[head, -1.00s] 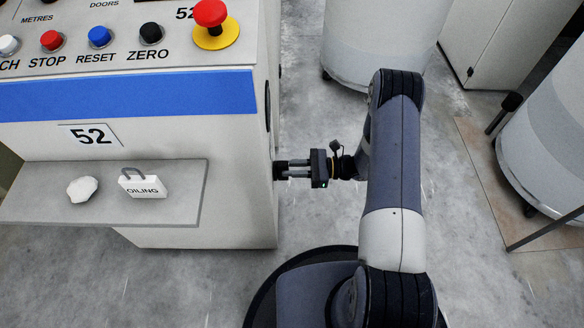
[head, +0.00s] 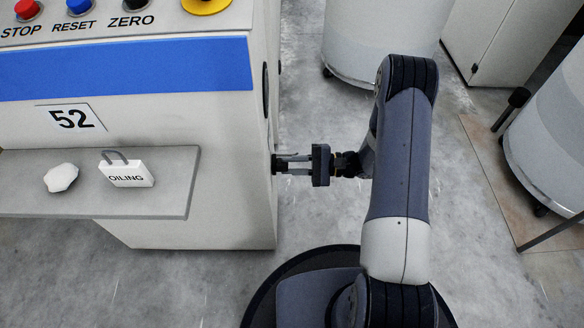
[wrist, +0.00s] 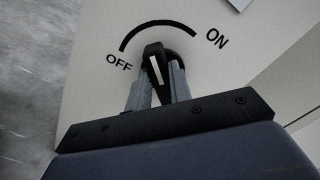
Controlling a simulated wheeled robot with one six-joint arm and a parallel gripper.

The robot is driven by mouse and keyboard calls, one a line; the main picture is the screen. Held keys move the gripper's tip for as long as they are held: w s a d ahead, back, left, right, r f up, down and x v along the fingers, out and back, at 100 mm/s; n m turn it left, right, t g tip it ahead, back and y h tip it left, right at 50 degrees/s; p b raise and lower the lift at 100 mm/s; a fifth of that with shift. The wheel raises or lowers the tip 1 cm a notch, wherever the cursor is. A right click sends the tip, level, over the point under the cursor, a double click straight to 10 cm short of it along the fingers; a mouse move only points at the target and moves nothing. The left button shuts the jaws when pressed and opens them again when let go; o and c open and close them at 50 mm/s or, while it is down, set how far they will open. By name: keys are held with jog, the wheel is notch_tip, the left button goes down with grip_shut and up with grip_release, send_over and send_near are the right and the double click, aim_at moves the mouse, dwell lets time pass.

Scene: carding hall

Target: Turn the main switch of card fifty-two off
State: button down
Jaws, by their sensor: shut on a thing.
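The main switch (wrist: 154,52) is a black handle with a white line on the side wall of card fifty-two (head: 140,80). In the wrist view a black arc joins OFF at its left to ON at its right. The handle's white line points up and slightly left, between the two words; its exact setting is hard to tell. My gripper (wrist: 158,82) is shut on the handle, one finger on each side. In the head view my gripper (head: 279,165) meets the machine's right side wall, and the switch is mostly hidden there.
A grey shelf (head: 120,206) on the machine's front holds a white lump (head: 61,177) and an OILING tag (head: 127,174). Push buttons line the panel above. Large pale cans (head: 380,45) stand behind and to the right. Bare floor (head: 320,215) lies beside the machine.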

jog(key=n+b, duration=0.1)
jog(key=n, duration=0.1)
jog(key=n+b, duration=0.1)
jog(key=n, duration=0.2)
jog(key=f+n+b, duration=0.1)
jog(key=n, duration=0.1)
jog(key=shift+s+n, duration=0.2)
jog(key=shift+n, duration=0.4)
jog(key=c, duration=1.3)
grip_release()
jog(key=shift+r, duration=0.1)
jog(key=d+p, duration=0.3)
jog(key=d, duration=0.7)
jog(key=shift+s+d, duration=0.15)
jog(key=shift+d, duration=0.25)
